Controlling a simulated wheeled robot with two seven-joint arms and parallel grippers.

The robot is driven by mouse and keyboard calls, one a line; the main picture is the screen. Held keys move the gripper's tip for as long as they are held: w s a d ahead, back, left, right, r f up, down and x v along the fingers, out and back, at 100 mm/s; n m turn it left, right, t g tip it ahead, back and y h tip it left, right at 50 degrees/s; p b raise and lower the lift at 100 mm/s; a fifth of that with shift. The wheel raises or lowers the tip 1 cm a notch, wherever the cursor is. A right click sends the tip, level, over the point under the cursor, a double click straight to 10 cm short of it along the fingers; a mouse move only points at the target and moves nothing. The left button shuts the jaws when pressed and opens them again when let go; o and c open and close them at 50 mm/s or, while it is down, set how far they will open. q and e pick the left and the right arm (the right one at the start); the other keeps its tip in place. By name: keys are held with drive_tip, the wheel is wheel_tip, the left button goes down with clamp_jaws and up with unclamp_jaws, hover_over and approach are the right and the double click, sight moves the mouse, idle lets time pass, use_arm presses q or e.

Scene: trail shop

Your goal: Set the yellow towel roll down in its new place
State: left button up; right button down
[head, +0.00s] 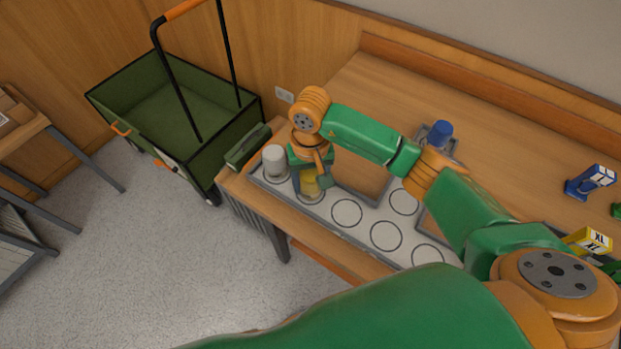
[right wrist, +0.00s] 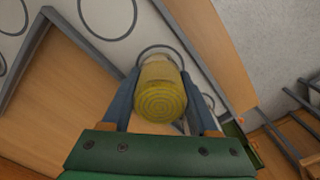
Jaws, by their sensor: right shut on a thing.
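The yellow towel roll (head: 310,185) is upright over a ringed spot of the pale, grey-edged board (head: 324,213), near the board's left end. My right gripper (head: 309,172) is shut on it from above. In the right wrist view the roll (right wrist: 160,98) shows its spiral end between the two fingers, with a printed ring partly visible behind it. I cannot tell whether its base touches the board. A white roll (head: 275,160) stands on the spot to its left. A blue roll (head: 440,132) stands at the back. My left gripper is out of view.
Several printed rings on the board, such as the one to the right (head: 347,213), are empty. A green cart (head: 150,105) stands left of the wooden table (head: 345,85). A blue size sign (head: 590,182) and a yellow one (head: 588,241) stand at the right.

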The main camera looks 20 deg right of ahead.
sight(311, 172)
drive_tip(key=shift+f, duration=0.2)
drive_tip(key=shift+c, duration=0.8)
unclamp_jaws()
drive_tip(key=shift+r, duration=0.1)
drive_tip(key=shift+r+p, duration=0.3)
drive_tip(key=shift+r, duration=0.05)
wheel_tip(311, 172, up, 5)
drive_tip(key=shift+r+b, duration=0.15)
drive_tip(key=shift+b, duration=0.65)
wheel_tip(311, 172, up, 6)
drive_tip(key=shift+f, duration=0.25)
drive_tip(key=shift+r, duration=0.45)
